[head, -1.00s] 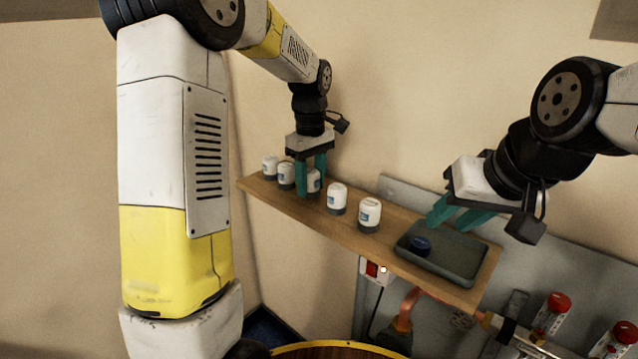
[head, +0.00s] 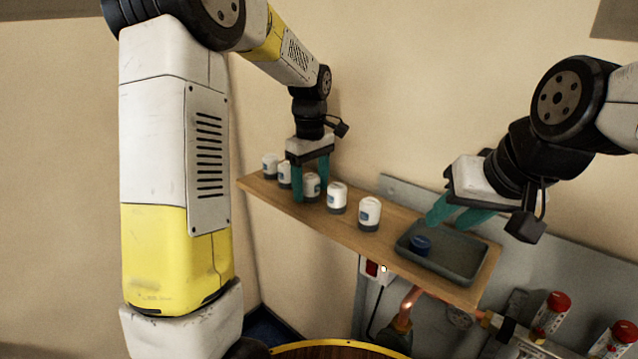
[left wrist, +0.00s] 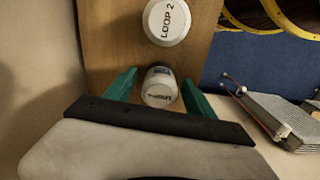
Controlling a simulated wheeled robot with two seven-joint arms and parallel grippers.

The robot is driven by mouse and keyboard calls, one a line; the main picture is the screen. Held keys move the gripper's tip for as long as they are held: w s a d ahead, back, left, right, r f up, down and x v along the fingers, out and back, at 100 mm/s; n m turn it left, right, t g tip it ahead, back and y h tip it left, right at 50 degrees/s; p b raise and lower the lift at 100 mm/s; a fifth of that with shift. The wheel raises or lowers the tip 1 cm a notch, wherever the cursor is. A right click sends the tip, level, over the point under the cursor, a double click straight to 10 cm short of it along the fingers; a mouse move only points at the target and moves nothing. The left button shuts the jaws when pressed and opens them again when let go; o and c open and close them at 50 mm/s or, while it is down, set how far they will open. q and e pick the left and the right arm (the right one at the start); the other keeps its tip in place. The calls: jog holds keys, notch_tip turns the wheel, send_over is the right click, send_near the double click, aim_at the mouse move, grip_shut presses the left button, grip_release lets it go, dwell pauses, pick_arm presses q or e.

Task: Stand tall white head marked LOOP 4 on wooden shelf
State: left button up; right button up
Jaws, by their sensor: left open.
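Several white heads with grey bases stand in a row on the wooden shelf (head: 388,250). My left gripper (head: 311,192) is open, its teal fingers on either side of the third head from the left (head: 312,184). That head also shows upright between the fingers in the left wrist view (left wrist: 159,84), with a gap visible beside it; its top lettering is too small to read. The head beside it there is marked LOOP 2 (left wrist: 167,20). No LOOP 4 marking is readable. My right gripper (head: 446,224) is open and empty above the grey tray.
The grey tray (head: 478,273) sits at the shelf's right end with a dark blue round piece (head: 420,243) in it. Red-capped cylinders (head: 556,302) and copper pipe (head: 410,300) are below right. The wall is close behind the shelf.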

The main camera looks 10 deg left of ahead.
aim_at(310, 177)
pick_arm(q)
notch_tip(310, 177, up, 12)
jog(key=shift+f, duration=0.25)
jog(key=shift+s+a+r, duration=0.1)
jog(key=shift+s+r, duration=0.15)
jog(key=shift+r, duration=0.05)
jog(key=s+a+f+m+t+h, duration=0.1)
jog(key=s+m+t, duration=0.2)
jog(key=s, duration=0.8)
jog(key=s+a+f+m+t+h, duration=0.1)
jog(key=s+m+t, duration=0.2)
jog(key=s+m, duration=0.4)
jog(key=s, duration=0.4)
jog(key=shift+s+a+f+m, duration=0.3)
jog(key=shift+f+m, duration=0.1)
jog(key=shift+a, duration=0.1)
